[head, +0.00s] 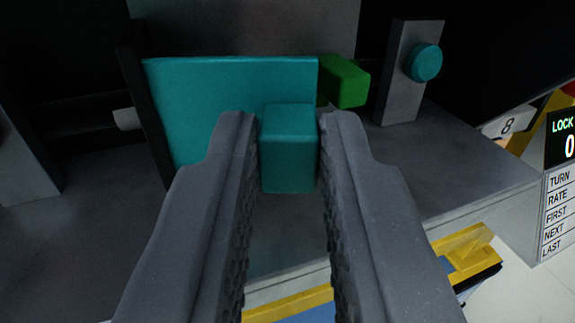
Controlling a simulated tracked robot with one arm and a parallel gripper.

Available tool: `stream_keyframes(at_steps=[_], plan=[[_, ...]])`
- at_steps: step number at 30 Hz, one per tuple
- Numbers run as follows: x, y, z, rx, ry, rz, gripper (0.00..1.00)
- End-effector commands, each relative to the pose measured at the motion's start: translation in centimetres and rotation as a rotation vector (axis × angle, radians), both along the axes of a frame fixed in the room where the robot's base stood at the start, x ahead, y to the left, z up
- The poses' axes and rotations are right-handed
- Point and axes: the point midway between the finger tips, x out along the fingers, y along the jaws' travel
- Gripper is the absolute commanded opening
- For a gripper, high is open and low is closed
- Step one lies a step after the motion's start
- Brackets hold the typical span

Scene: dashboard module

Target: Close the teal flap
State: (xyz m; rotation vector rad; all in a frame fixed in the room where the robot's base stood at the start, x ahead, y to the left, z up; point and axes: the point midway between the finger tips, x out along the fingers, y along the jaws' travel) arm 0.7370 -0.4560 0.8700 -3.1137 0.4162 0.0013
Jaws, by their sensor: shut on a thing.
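The teal flap (210,90) stands as an upright panel on the dark grey module, with a dark frame edge along its left side. A teal block-shaped handle (288,150) juts from its right part toward me. My gripper (288,135) has its two grey fingers on either side of this handle, shut on it near the fingertips. The lower part of the flap is partly hidden behind the fingers.
A green block (343,82) sits just right of the flap. A grey plate with a round teal knob (423,62) stands farther right. A white panel reading LOCK (560,180) and yellow parts (465,250) are at the right. The grey shelf (450,170) has bare room.

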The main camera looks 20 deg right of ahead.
Motion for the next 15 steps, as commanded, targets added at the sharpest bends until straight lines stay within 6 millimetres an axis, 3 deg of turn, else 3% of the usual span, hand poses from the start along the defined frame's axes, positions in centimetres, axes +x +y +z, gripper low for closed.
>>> stream_keyframes(at_steps=[15], plan=[[0.88, -1.13, 0.27, 0.002, -0.001, 0.212, 0.0]])
